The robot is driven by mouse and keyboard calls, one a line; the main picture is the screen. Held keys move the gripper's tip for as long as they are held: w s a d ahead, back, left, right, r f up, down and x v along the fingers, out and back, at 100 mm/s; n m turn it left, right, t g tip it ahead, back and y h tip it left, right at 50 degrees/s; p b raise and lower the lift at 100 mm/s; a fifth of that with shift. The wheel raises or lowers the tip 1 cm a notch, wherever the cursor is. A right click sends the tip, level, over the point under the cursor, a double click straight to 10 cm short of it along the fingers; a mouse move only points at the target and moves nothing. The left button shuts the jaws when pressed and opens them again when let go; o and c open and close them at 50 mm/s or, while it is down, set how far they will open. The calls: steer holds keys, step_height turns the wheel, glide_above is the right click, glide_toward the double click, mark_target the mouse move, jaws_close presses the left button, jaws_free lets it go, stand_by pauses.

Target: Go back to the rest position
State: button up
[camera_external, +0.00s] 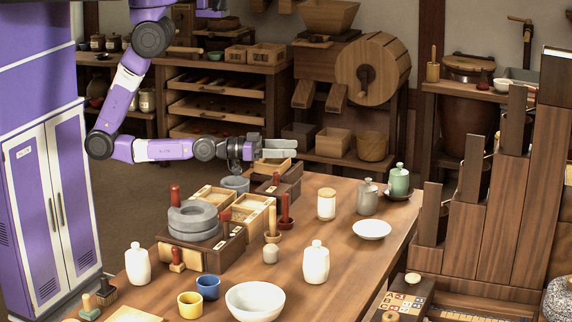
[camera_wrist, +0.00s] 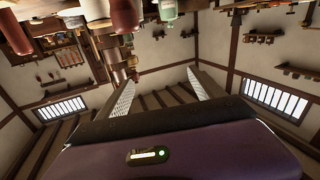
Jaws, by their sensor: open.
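My gripper (camera_external: 281,148) points to the right in the external view, held above the far end of the wooden table (camera_external: 345,200). Its fingers are apart with nothing between them. In the wrist view the two fingers (camera_wrist: 160,88) stand wide apart, with only the room behind them. My arm reaches out level from the elbow at the left.
Below the gripper are a grey-blue bowl (camera_external: 235,184) and a wooden box (camera_external: 277,184). A stone quern (camera_external: 194,221), white bottles (camera_external: 316,262) and bowls (camera_external: 255,301) stand nearer. A shelf unit (camera_external: 215,105) and wooden mill (camera_external: 368,72) stand behind.

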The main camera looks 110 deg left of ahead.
steer(key=s+d+m+g+h, duration=0.1)
steer(key=s+d+m+h, duration=0.1)
steer(key=s+d, duration=0.5)
steer(key=s+d+r+m+g+h, duration=0.1)
steer(key=s+d+m+h, duration=0.2)
steer(key=s+d, duration=0.4)
steer(key=s+h, duration=0.1)
steer(key=s, duration=0.6)
steer(key=shift+d, duration=0.15)
